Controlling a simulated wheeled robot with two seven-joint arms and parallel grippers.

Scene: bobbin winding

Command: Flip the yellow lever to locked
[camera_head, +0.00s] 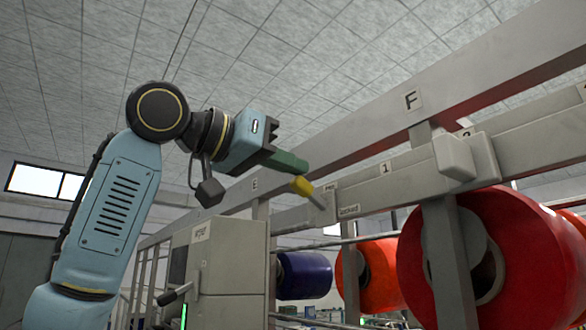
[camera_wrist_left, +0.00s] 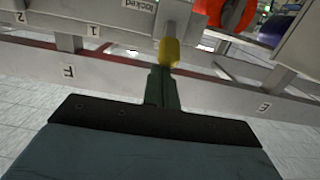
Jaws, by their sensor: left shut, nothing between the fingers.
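The yellow lever (camera_head: 302,187) sticks out from a grey bracket on the machine's rail, its yellow grip tilted up and to the left. My left gripper (camera_head: 304,165) has green fingers, shut and empty, with the tips right by the yellow grip. I cannot tell whether they touch it. My right gripper is not in view.
Large red spools (camera_head: 488,262) and a blue spool (camera_head: 304,275) sit below the rail. Long grey beams (camera_head: 350,133) run above it, marked with letters and numbers. A grey cabinet (camera_head: 225,265) stands below my left arm. The space above the gripper is open.

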